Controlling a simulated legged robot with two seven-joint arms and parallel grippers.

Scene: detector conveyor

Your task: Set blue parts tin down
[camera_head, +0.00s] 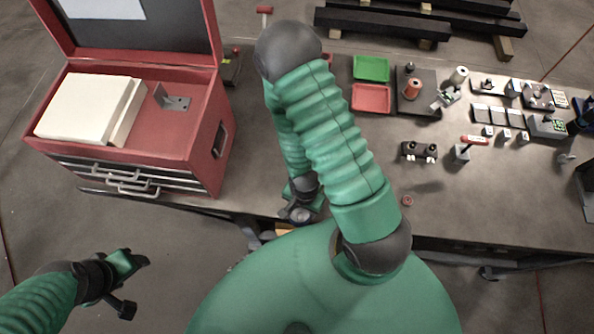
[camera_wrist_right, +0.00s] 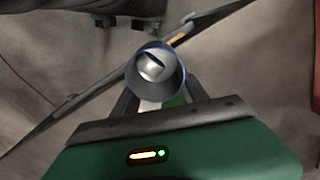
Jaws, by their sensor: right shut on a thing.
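The blue parts tin (camera_wrist_right: 156,72) shows in the right wrist view as a round, open-topped grey-blue cup with a shiny metal piece inside. My right gripper (camera_wrist_right: 158,98) is shut on it, with a finger at either side. In the head view my right gripper (camera_head: 301,212) is at the bench's front edge, just right of the red tool chest, partly hidden by my own arm. The tin shows there only as a small grey round shape. My left gripper (camera_head: 132,283) is open and empty, over the floor at the lower left.
The red tool chest (camera_head: 213,130) stands open at the bench's left, holding pale blocks and a grey bracket. Green (camera_head: 371,68) and red (camera_head: 371,98) trays and several small parts fill the back and right of the bench (camera_head: 455,215). Its front middle is mostly clear.

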